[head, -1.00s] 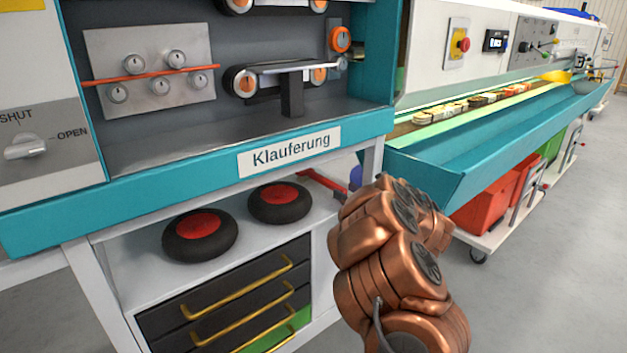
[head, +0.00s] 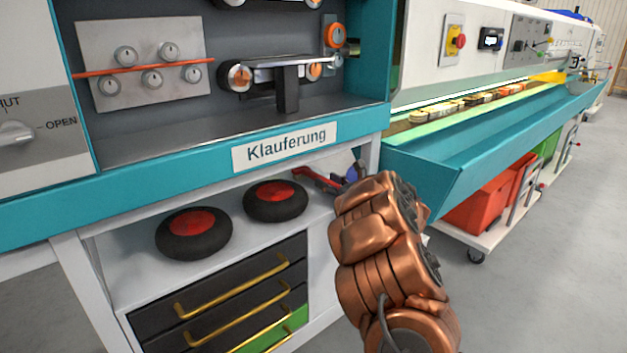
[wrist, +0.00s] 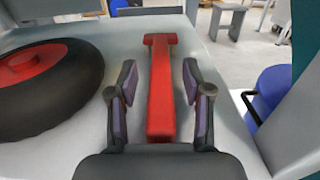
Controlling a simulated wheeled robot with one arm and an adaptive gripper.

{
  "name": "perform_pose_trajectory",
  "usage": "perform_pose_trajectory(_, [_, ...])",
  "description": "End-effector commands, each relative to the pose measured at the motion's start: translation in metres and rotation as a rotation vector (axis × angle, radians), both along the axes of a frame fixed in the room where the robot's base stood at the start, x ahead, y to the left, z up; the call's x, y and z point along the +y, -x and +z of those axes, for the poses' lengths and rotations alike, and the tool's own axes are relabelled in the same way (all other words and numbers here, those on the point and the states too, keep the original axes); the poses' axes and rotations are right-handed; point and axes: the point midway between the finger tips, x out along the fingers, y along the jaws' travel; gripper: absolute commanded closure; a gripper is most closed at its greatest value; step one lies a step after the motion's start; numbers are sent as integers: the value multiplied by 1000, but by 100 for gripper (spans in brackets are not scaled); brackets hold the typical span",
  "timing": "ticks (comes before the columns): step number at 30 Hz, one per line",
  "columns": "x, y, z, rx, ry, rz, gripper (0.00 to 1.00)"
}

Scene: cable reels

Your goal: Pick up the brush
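A long red T-shaped thing (wrist: 161,85) lies on the grey shelf; it is likely the brush, though no bristles show. In the head view it is the red piece (head: 316,178) at the shelf's right end. In the wrist view my gripper (wrist: 158,73) is open, one finger on each side of the red shaft, with gaps on both sides. In the head view my copper arm hides most of the gripper.
Black drawers with yellow handles (head: 225,295) are below. A blue bin (wrist: 268,97) stands right of the shelf. The teal machine front (head: 180,167) overhangs the shelf.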

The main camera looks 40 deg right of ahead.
Motion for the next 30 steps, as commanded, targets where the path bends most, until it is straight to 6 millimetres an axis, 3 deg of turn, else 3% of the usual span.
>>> perform_pose_trajectory(2, [0, 0, 0, 0, 0, 0, 61])
perform_pose_trajectory(13, [0, 0, 0, 0, 0, 0, 100])
perform_pose_trajectory(25, [0, 0, 2, 0, 0, 0, 100])
perform_pose_trajectory(30, [0, 0, 14, 0, 1, -1, 100])
